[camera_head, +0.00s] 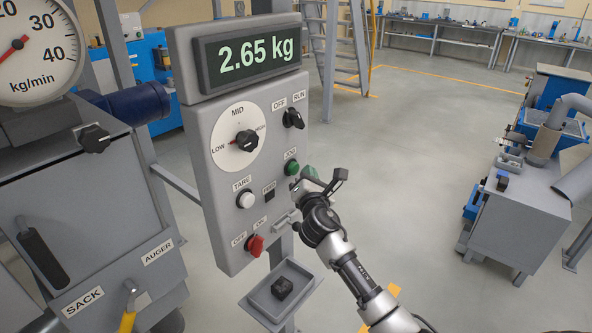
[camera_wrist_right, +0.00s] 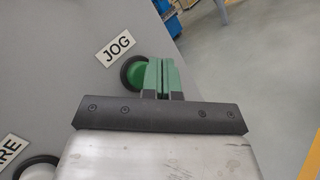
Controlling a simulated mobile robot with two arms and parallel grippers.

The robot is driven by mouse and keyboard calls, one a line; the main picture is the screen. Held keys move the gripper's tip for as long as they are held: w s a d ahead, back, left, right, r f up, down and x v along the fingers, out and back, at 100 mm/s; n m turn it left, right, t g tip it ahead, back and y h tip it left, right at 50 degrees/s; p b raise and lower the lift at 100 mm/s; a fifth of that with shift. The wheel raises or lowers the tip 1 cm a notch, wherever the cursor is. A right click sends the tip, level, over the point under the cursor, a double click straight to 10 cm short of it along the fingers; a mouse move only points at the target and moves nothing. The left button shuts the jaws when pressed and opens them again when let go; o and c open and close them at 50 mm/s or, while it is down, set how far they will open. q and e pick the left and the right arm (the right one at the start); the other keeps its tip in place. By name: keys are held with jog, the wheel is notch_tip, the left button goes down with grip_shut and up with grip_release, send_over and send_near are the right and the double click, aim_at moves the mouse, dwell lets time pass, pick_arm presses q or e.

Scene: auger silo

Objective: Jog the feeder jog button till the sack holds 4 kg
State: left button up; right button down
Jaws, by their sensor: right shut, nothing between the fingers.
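The control panel's display (camera_head: 248,58) reads 2.65 kg. The green jog button (camera_head: 291,168) is on the panel's right side under the JOG label; it also shows in the right wrist view (camera_wrist_right: 134,74). My right gripper (camera_head: 306,174) is shut and empty, with its green fingers (camera_wrist_right: 161,76) at the button. In the wrist view the fingers overlap the button's right part; I cannot tell whether they touch or press it. The sack itself is not visible; only a SACK label (camera_head: 82,302) shows at lower left. My left gripper is not in view.
The panel also carries a speed dial (camera_head: 246,140), an OFF/RUN switch (camera_head: 293,118), a white TARE button (camera_head: 246,200) and a red switch (camera_head: 255,245). A small tray (camera_head: 262,305) holds a black block. A kg/min gauge (camera_head: 38,50) is at upper left. Open floor lies to the right.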

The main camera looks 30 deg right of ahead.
jog(key=shift+w, duration=0.2)
jog(key=shift+w+a, duration=0.15)
jog(key=shift+w, duration=0.1)
jog(key=shift+w+a+b, duration=0.2)
jog(key=shift+w+b, duration=0.1)
jog(key=shift+w, duration=0.15)
dwell(5.1)
